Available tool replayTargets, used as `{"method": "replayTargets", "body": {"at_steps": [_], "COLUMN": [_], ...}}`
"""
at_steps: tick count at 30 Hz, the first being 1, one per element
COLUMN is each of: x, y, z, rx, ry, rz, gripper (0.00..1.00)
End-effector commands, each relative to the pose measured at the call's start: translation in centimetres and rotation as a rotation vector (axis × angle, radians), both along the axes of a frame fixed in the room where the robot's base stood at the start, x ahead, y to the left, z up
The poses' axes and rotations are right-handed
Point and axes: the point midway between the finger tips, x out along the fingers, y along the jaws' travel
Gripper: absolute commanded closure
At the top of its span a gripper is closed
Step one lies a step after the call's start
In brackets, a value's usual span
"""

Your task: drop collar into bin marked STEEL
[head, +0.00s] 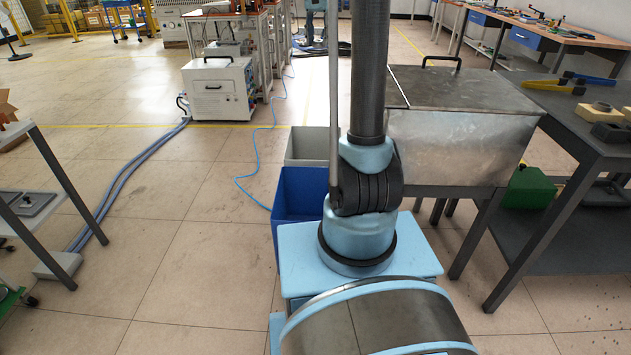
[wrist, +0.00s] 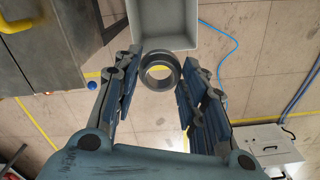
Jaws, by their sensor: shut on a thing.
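A dark grey ring-shaped collar (wrist: 161,83) is between the fingers of my gripper (wrist: 161,68) in the wrist view, its round opening facing the camera. My gripper is shut on it and holds it above the floor. A light grey bin (wrist: 163,22) opens just beyond the collar in the wrist view; its inside looks empty where it shows. In the head view the grey bin (head: 306,145) stands behind a blue bin (head: 297,195). My arm partly hides both bins. No STEEL marking can be read. The gripper and collar do not show in the head view.
A metal-lidded box (head: 455,115) stands right of the bins, beside a dark workbench (head: 590,150). A white machine (head: 218,90) with blue hoses stands at the far left. A thin blue cable (head: 256,150) crosses the floor left of the bins.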

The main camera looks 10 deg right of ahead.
Motion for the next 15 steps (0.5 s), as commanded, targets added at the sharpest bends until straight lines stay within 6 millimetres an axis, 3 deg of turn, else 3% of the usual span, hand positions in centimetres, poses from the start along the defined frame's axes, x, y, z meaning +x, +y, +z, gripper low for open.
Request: {"method": "replayTargets", "body": {"at_steps": [11, 15], "x": [0.0, 0.3], "y": [0.0, -0.1], "z": [0.0, -1.3], "rx": [0.000, 0.000], "ry": [0.000, 0.000], "rz": [0.000, -0.026], "gripper": [0.89, 0.89]}}
